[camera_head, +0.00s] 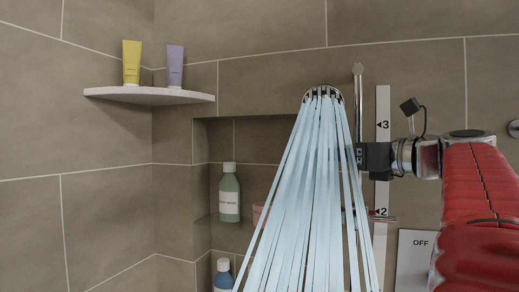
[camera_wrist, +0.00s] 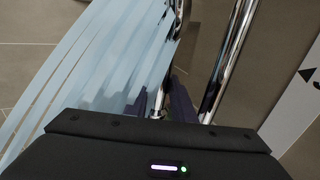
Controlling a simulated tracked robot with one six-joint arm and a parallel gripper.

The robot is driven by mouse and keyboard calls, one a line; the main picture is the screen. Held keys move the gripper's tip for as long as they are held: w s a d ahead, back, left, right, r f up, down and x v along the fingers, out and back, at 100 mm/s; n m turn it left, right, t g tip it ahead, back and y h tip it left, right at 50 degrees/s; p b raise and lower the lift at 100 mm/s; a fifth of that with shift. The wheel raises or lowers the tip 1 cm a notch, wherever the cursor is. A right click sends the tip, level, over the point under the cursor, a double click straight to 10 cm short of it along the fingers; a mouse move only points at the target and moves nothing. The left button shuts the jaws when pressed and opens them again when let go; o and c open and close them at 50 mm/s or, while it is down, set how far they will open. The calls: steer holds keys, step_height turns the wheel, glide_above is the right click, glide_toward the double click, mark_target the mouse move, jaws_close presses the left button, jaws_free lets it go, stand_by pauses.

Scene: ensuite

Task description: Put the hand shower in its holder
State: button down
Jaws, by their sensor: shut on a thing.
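The hand shower (camera_head: 323,93) is chrome, with its round head up and pale blue water streaming down from it. My gripper (camera_head: 359,156) reaches in from the right and is shut on its handle, below the head. In the wrist view, my gripper's dark fingers (camera_wrist: 163,102) close around the chrome handle, partly hidden by water. The upright chrome rail (camera_head: 358,82) stands right beside the hand shower; it also shows in the wrist view (camera_wrist: 229,60), apart from the fingers. I cannot clearly make out the holder; my gripper and the water cover part of the rail.
A white strip (camera_head: 383,105) marked 3 and 2 runs beside the rail. A thin ledge (camera_head: 382,219) crosses near mark 2. A wall niche holds a green bottle (camera_head: 229,196) and a blue one (camera_head: 223,276). A corner shelf (camera_head: 150,97) bears two tubes. An OFF panel (camera_head: 414,262) is lower right.

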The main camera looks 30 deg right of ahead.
mark_target(328, 183)
steer(key=shift+f, duration=3.05)
steer(key=c, duration=1.4)
jaws_free()
steer(key=shift+f, duration=0.1)
steer(key=shift+s, duration=0.15)
steer(key=s+d, duration=0.2)
steer(key=s, duration=1.1)
steer(key=shift+d, duration=0.25)
